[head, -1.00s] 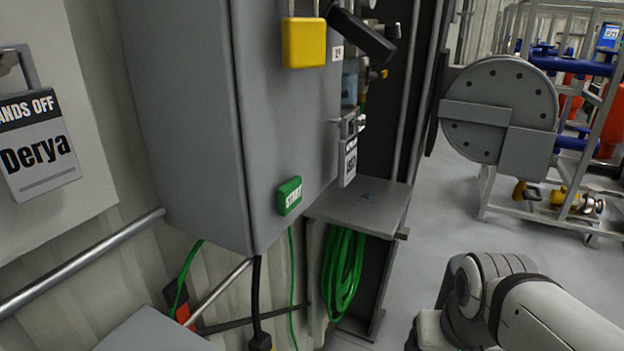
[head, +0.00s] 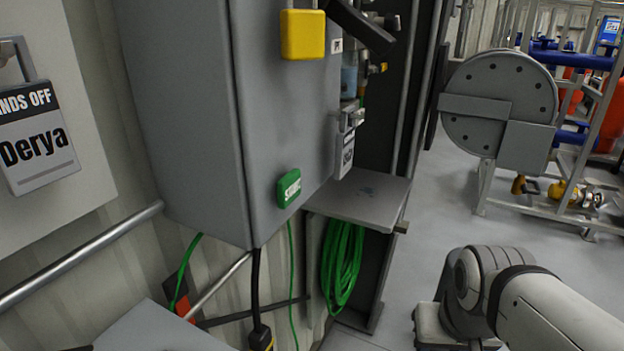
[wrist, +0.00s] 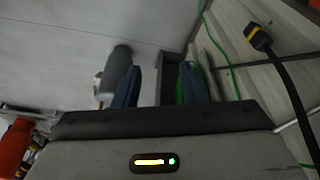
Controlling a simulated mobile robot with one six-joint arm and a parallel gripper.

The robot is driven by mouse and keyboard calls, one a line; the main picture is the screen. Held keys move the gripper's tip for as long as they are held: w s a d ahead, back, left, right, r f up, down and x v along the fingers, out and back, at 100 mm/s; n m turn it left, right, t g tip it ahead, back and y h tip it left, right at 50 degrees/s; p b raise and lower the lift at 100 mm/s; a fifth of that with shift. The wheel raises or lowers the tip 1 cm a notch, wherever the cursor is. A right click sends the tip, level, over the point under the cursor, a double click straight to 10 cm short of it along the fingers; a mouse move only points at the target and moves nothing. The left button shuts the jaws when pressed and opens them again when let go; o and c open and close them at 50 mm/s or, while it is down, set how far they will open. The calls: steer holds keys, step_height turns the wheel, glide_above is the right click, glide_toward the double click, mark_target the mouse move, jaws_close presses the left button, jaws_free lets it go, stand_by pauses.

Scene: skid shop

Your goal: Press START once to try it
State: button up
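The gripper is outside the head view, where only my arm shows at the lower right. I cannot make out the button in the wrist view.
A grey shelf (head: 365,195) with a coiled green hose (head: 342,262) stands below right. A "Hands off Derya" tag (head: 36,148) hangs left. Cables hang below the cabinet.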

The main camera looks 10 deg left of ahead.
jaws_close()
stand_by(1.0)
